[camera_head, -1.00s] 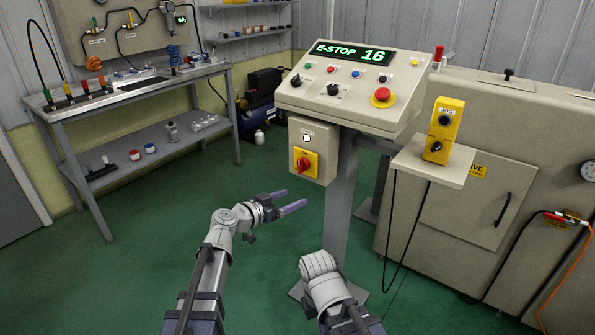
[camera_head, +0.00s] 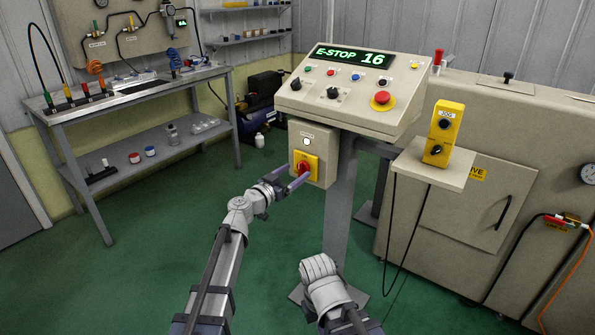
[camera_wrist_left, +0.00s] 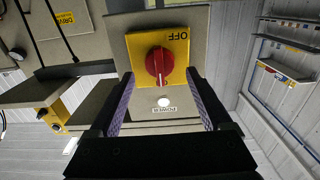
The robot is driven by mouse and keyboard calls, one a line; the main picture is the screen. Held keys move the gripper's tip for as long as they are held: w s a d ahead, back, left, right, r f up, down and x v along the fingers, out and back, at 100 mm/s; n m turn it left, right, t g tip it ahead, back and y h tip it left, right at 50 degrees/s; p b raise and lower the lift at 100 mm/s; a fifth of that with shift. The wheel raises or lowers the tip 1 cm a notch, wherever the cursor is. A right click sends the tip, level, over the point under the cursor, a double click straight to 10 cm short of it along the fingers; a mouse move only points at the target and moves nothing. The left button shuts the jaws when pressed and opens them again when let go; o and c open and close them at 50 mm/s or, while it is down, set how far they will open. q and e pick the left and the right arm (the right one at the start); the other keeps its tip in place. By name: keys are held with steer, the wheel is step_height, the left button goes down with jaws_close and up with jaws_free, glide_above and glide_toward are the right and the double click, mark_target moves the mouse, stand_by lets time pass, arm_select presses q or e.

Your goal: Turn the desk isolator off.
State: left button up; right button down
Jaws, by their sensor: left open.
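The desk isolator is a red rotary knob (camera_head: 304,168) on a yellow plate (camera_head: 314,160), fixed to a beige box (camera_head: 326,143) under the console. In the left wrist view the red knob (camera_wrist_left: 158,66) stands near upright on its yellow plate (camera_wrist_left: 179,45), whose OFF lettering appears upside down. A lit white POWER lamp (camera_wrist_left: 164,101) sits beside the plate. My left gripper (camera_head: 298,171) is open at the isolator. In the left wrist view its fingers (camera_wrist_left: 161,76) flank the knob with gaps at both sides. My right gripper is not in view.
The sloped console (camera_head: 350,90) above reads E-STOP 16 and carries several knobs and a red mushroom button (camera_head: 382,97). A yellow jog box (camera_head: 443,133) stands on a shelf at the right. The green floor left of the post is clear.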

mark_target(302, 168)
arm_select(q)
steer(key=shift+x, duration=1.15)
jaws_close()
